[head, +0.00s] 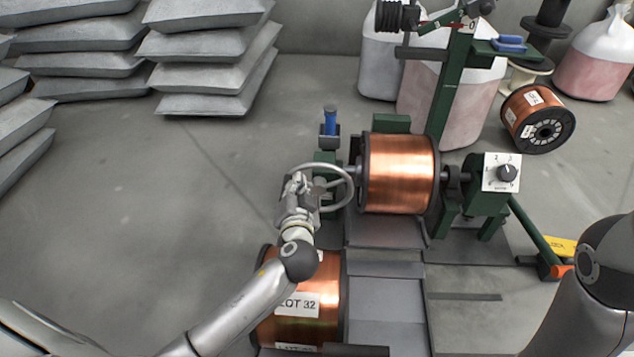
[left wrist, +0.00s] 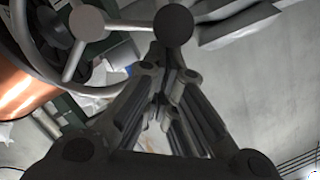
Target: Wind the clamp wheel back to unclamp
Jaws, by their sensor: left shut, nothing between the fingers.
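The clamp wheel (head: 350,188) is a grey spoked handwheel at the left end of the green winding stand. A copper spool (head: 398,175) sits in the stand just right of it. My left gripper (head: 297,185) is at the wheel's left side. In the left wrist view, the wheel's hub (left wrist: 87,22) and a round dark knob (left wrist: 173,25) show. The fingers of my left gripper (left wrist: 165,72) are shut and empty, with their tips just below the knob in the picture. I cannot tell whether they touch it. My right gripper is out of view.
A copper spool marked LOT 32 (head: 325,290) stands below my left forearm. A dial box (head: 502,172) is at the stand's right, and a blue-handled part (head: 329,122) behind the wheel. Another spool (head: 538,120) lies at the right. The floor at left is clear before stacked bags (head: 205,75).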

